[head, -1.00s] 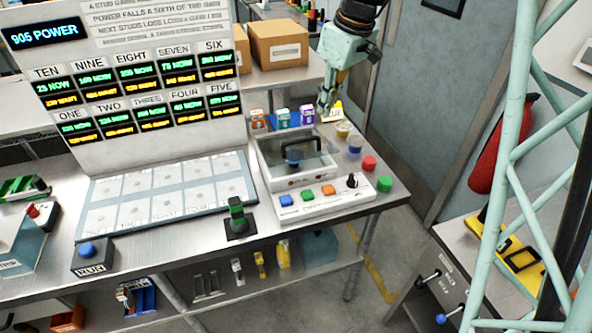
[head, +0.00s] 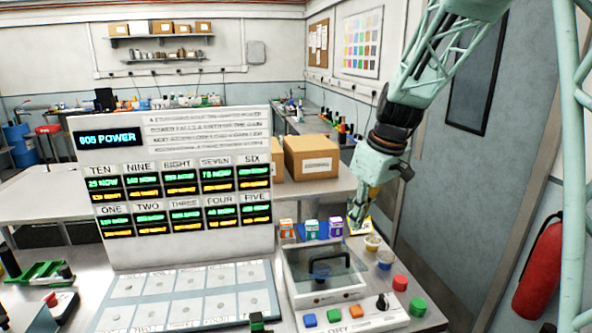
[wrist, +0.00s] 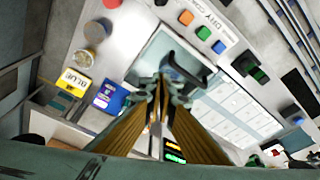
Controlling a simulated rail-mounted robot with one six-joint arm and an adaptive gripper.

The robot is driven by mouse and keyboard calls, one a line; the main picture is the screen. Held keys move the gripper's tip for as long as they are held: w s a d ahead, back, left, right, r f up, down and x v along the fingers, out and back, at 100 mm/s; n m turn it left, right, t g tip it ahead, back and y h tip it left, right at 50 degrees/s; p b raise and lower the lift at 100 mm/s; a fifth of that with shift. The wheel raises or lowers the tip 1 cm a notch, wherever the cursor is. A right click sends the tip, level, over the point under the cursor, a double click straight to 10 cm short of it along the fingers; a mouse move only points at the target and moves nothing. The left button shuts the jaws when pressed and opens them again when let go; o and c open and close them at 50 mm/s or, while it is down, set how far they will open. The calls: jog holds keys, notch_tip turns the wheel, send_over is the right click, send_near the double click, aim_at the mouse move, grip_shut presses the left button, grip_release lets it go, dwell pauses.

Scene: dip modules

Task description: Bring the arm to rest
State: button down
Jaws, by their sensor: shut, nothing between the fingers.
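My gripper (head: 356,219) hangs at the right side of the bench in the head view, above the back of the white machine with the clear lid. Its fingers are together with nothing between them. In the wrist view my gripper (wrist: 160,88) points down over the bench, its fingertips closed near the picture's middle. The arm reaches down to it from the upper right.
A display board (head: 185,250) stands on the bench at left. The lidded machine (head: 350,318) has coloured buttons. Small coloured boxes (head: 311,229), cups (head: 373,242) and red and green caps (head: 400,282) sit near my gripper. A cardboard box (head: 312,158) stands behind.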

jog(key=s+r+m, duration=0.1)
jog(key=s+r, duration=0.3)
jog(key=s, duration=0.3)
jog(key=s+d+r+m, duration=0.1)
jog(key=s+r, duration=0.2)
jog(key=s, duration=0.4)
jog(key=s+r+m, duration=0.2)
jog(key=s+r, duration=0.2)
jog(key=s, duration=0.4)
jog(key=s+d+m+t+h+b, duration=0.1)
jog(key=s+m, duration=0.1)
jog(key=s, duration=0.9)
jog(key=s+d+m, duration=0.1)
jog(key=s+m, duration=0.1)
jog(key=s, duration=1)
jog(key=shift+s+d+f+t+h+b, duration=0.15)
jog(key=shift+d+f+t+h+b, duration=0.15)
jog(key=shift+f+t+h+b, duration=0.1)
